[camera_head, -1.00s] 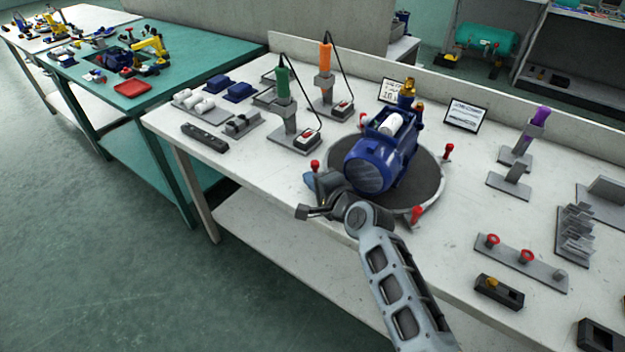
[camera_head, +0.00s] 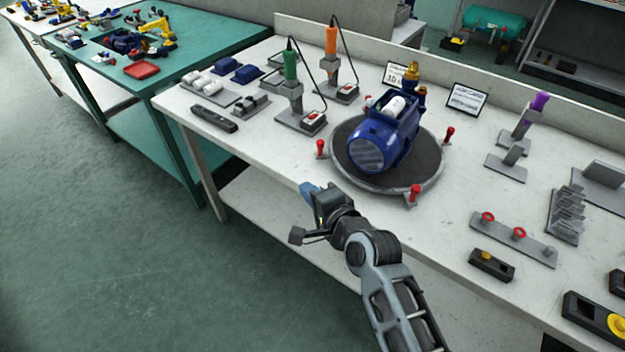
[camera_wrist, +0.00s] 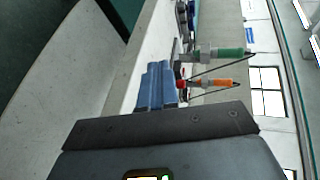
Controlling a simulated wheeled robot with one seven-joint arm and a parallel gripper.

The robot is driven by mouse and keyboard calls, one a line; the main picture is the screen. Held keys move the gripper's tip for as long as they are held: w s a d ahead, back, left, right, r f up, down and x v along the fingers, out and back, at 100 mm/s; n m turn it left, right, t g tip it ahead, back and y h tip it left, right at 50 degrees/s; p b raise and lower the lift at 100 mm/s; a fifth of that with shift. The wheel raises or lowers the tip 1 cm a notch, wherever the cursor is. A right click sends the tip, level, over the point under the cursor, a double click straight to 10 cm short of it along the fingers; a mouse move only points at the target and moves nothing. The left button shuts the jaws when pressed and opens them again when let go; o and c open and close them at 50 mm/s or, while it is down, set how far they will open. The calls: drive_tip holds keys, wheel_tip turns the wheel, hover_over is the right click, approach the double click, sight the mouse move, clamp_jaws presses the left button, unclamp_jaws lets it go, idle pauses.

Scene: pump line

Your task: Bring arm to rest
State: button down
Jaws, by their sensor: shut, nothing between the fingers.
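My gripper (camera_head: 308,190) shows in the head view at the front edge of the white workbench (camera_head: 270,170), left of and below the round turntable. Its blue fingers are shut with nothing between them. In the wrist view the blue fingers (camera_wrist: 156,86) stick out past the dark gripper body, with the bench beyond. The arm reaches up from the bottom of the head view and bends at the wrist. The gripper looks clear of the pump and the turntable.
A blue pump (camera_head: 385,140) sits on the dark turntable (camera_head: 345,172), which has red-knobbed clamps around its rim. A green-handled tool (camera_head: 291,66) and an orange-handled tool (camera_head: 331,42) stand behind. A red-knobbed rack (camera_head: 512,240) lies right. Open floor is at left.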

drive_tip(key=s+d+f+n+t+h, duration=0.1)
drive_tip(key=s+d+n, duration=0.1)
drive_tip(key=s+d, duration=0.5)
drive_tip(key=s+d+f+n+h, duration=0.15)
drive_tip(key=s+d, duration=0.25)
drive_tip(key=s, duration=0.7)
drive_tip(key=s+d+n+t+h, duration=0.1)
drive_tip(key=s+d+n+h, duration=0.1)
drive_tip(key=s+d, duration=0.45)
drive_tip(key=s+d+r+n+h, duration=0.1)
drive_tip(key=s+d+r+n, duration=0.1)
drive_tip(key=s+r, duration=0.5)
drive_tip(key=s+d+r+n+h, duration=0.1)
drive_tip(key=s+r+n, duration=0.3)
drive_tip(key=s+r, duration=0.4)
drive_tip(key=s+d, duration=0.1)
drive_tip(key=s, duration=0.5)
drive_tip(key=shift+d+h, duration=0.2)
drive_tip(key=shift+h, duration=0.15)
drive_tip(key=shift+n, duration=0.25)
